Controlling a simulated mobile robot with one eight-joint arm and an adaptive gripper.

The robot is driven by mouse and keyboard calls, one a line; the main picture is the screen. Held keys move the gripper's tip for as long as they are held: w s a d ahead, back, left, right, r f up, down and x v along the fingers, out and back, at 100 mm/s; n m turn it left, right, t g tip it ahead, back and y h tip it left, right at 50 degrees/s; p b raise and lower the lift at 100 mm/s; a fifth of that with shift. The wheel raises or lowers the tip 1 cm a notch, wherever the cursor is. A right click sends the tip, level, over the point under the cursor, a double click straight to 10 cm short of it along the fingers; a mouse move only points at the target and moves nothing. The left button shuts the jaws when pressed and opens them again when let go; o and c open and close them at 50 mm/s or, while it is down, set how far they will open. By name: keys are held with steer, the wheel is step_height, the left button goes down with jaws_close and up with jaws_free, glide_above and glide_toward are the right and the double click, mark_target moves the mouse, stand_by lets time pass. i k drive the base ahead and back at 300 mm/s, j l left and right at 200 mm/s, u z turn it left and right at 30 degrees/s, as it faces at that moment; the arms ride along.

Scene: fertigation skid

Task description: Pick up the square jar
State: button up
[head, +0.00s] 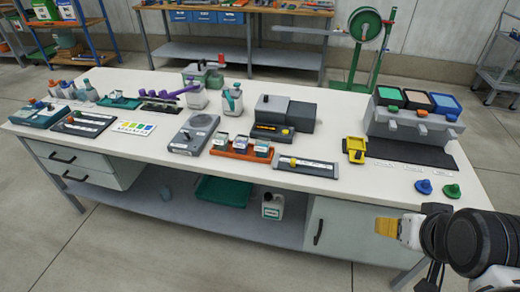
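I cannot tell for sure which thing is the square jar. Three small squarish containers with pale labels and coloured tops stand in an orange rack (240,153) at the middle front of the bench: a left one (221,142), a middle one (241,144) and a right one (262,147). Two larger pale bottles with teal parts stand behind, a left one (200,99) and a right one (232,99). My gripper (385,227), with yellow fingertips, is at the lower right, in front of the bench's front edge and away from these containers. Its finger opening is too small to judge.
The white bench (345,185) carries a dark grey device (285,120), a grey plate with a round top (194,133) and a grey stand with coloured bins (415,122). A white jug (272,206) and green tray (222,191) sit on the lower shelf.

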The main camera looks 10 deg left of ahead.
mark_target(242, 145)
steer(key=i+l+u, duration=0.1)
steer(key=l, duration=0.7)
steer(key=i+l+u, duration=0.15)
steer(key=l, duration=0.65)
steer(key=i+l+u, duration=0.1)
steer(key=l, duration=0.7)
steer(key=i+l+u, duration=0.15)
steer(key=l, duration=0.65)
steer(key=u, duration=1.7)
steer(key=i+j, duration=1.6)
steer(key=j, duration=0.25)
steer(key=u, duration=0.05)
